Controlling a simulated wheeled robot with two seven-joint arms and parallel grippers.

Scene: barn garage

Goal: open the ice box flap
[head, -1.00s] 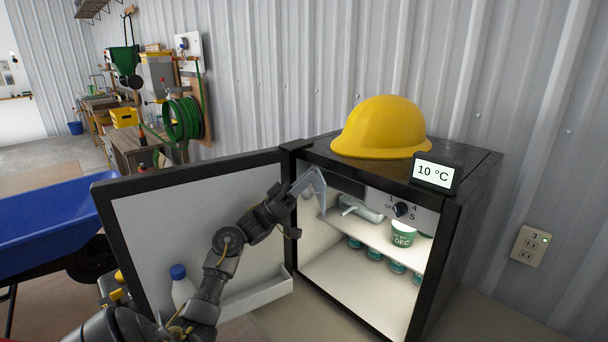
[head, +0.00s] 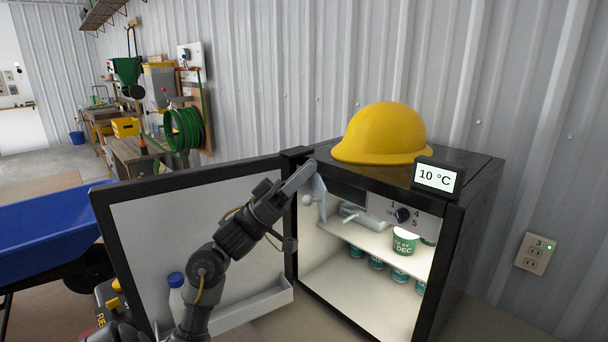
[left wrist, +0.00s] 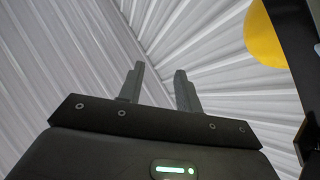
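The small fridge (head: 450,235) stands with its door (head: 200,225) swung wide to the left. The ice box (head: 348,193) is the dark compartment at its upper left inside. The pale ice box flap (head: 320,200) stands swung outward at the compartment's left side, seen nearly edge-on, with a round knob (head: 306,201) on its left. My left gripper (head: 303,176) is just left of and above the flap, fingers pointing up and right. I cannot tell whether it touches the flap. The left wrist view shows the fingers (left wrist: 160,70) apart with nothing between them. My right gripper is out of view.
A yellow hard hat (head: 383,134) and a 10 °C display (head: 438,178) sit on the fridge top. A white bottle (head: 177,303) stands in the door. A blue wheelbarrow (head: 45,230) is at left.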

